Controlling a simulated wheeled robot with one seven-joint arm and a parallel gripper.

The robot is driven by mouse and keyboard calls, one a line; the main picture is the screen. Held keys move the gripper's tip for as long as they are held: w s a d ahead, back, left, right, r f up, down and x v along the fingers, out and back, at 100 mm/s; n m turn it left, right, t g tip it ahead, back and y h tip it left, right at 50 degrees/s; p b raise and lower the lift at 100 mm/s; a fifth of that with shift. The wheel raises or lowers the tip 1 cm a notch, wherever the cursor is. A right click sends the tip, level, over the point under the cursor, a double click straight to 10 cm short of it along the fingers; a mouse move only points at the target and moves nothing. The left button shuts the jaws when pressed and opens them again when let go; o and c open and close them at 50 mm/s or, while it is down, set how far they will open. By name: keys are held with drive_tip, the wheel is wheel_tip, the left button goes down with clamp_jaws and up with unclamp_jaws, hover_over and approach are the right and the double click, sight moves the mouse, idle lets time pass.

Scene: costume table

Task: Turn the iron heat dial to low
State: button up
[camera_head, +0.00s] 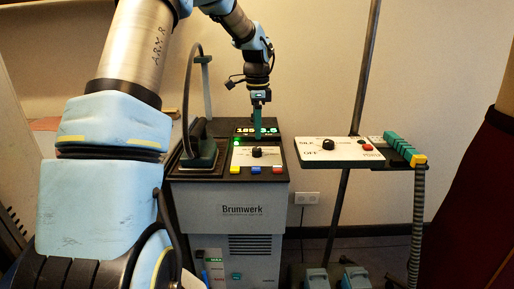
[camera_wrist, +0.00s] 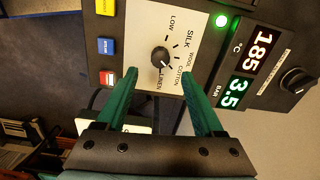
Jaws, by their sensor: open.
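The heat dial (camera_wrist: 160,57) is a small black knob on a white plate marked LOW, SILK, WOOL, COTTON and LINEN. Its pale pointer seems to face the COTTON and LINEN side, away from LOW. In the head view the dial (camera_head: 257,152) sits on top of the grey Brumwerk station (camera_head: 232,216). My gripper (camera_wrist: 160,74) is open, its green fingers apart with tips near either side of the dial in the wrist view. In the head view my gripper (camera_head: 258,128) hangs above and behind the dial. Nothing is between the fingers; their exact height is unclear.
Yellow, blue and red buttons (camera_head: 256,170) line the station's front edge. The iron (camera_head: 200,150) stands at its left. A lit display (camera_wrist: 250,68) reads 185 and 3.5, beside another black knob (camera_wrist: 297,80). A separate panel with a dial (camera_head: 328,144) stands right.

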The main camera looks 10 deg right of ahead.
sight(257, 149)
wheel_tip(257, 149, down, 7)
drive_tip(key=shift+f+p, duration=0.2)
drive_tip(key=shift+p, duration=0.25)
clamp_jaws()
idle(0.4)
